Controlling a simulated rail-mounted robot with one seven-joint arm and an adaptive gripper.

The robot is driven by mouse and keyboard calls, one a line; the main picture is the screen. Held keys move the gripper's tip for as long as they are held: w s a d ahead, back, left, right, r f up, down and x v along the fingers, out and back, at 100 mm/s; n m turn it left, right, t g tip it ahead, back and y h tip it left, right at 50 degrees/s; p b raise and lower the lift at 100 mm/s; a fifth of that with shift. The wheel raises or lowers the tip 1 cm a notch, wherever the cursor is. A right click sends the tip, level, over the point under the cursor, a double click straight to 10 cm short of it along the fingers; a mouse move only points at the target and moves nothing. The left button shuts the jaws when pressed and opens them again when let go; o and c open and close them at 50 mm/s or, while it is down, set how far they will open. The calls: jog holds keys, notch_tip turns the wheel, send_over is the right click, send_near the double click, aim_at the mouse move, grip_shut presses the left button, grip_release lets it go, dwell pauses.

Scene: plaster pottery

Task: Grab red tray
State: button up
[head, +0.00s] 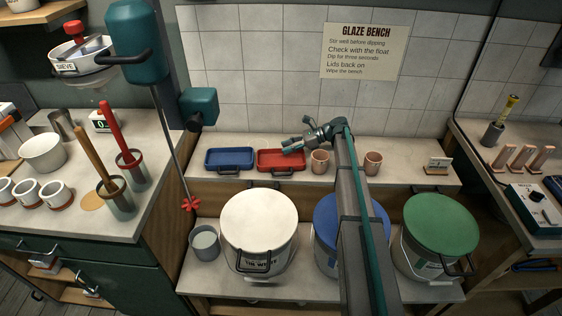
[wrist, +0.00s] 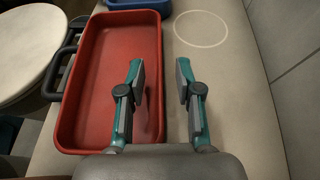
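The red tray (head: 270,164) sits on the back shelf, right of a blue tray (head: 230,168). It is shallow and empty where I can see inside, with a black handle on its front side. In the wrist view the red tray (wrist: 105,65) fills the left half, with its handle at left. My gripper (wrist: 160,72) is open, with one finger over the tray's inside and the other beyond its back wall. That wall runs between the fingers. I cannot tell how far down they reach. In the head view my gripper (head: 290,149) is at the tray's back right.
Two pinkish cups (head: 320,162) (head: 373,163) stand right of the tray, with my arm between them. White (head: 258,220), blue (head: 330,215) and green (head: 437,218) lidded buckets stand below in front. A tiled wall (head: 260,80) rises close behind the shelf.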

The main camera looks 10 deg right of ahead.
jog(key=shift+x, duration=1.15)
grip_shut()
jog(key=shift+r, duration=0.15)
